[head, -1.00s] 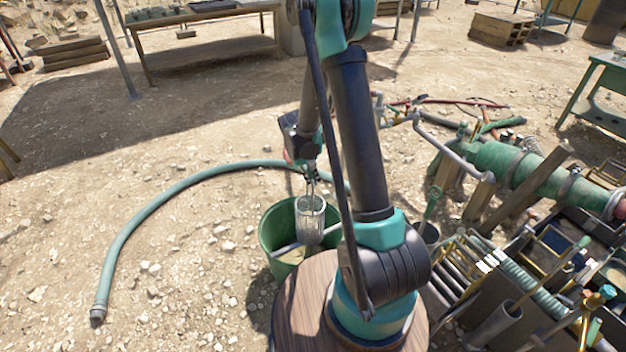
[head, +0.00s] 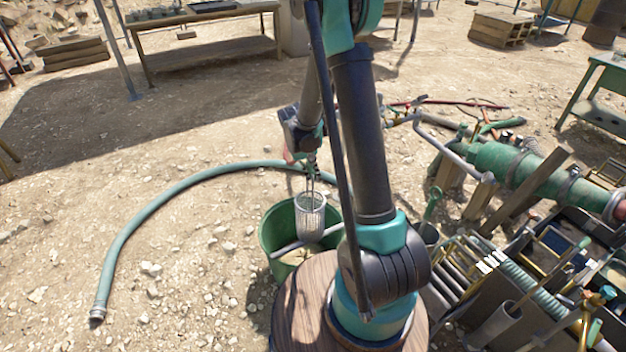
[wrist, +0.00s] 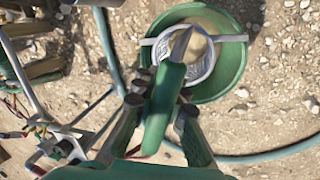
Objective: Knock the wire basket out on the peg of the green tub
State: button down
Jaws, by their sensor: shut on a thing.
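The wire basket (head: 310,218) hangs upright below my gripper (head: 311,172), over the green tub (head: 268,232). My gripper is shut on the basket's handle. In the wrist view the fingers (wrist: 160,100) close around a green part of the handle, and the round basket (wrist: 204,66) shows beyond them over the tub (wrist: 232,72). A pale bar crosses the tub's mouth (head: 290,246), passing behind or under the basket. I cannot tell whether the basket touches it. Tan, muddy matter shows in the tub. The basket's inside is partly hidden by the handle.
A green hose (head: 135,222) curves over the gravel left of and behind the tub. A round wooden top (head: 300,300) stands close in front of it. Pipes and a green cylinder (head: 500,160) lie to the right. Open ground is at the left.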

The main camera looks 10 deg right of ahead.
notch_tip(320, 180, up, 6)
jog(key=shift+r, duration=0.25)
dwell(0.4)
jog(key=shift+f, duration=3.15)
notch_tip(320, 180, down, 3)
jog(key=shift+r, duration=0.25)
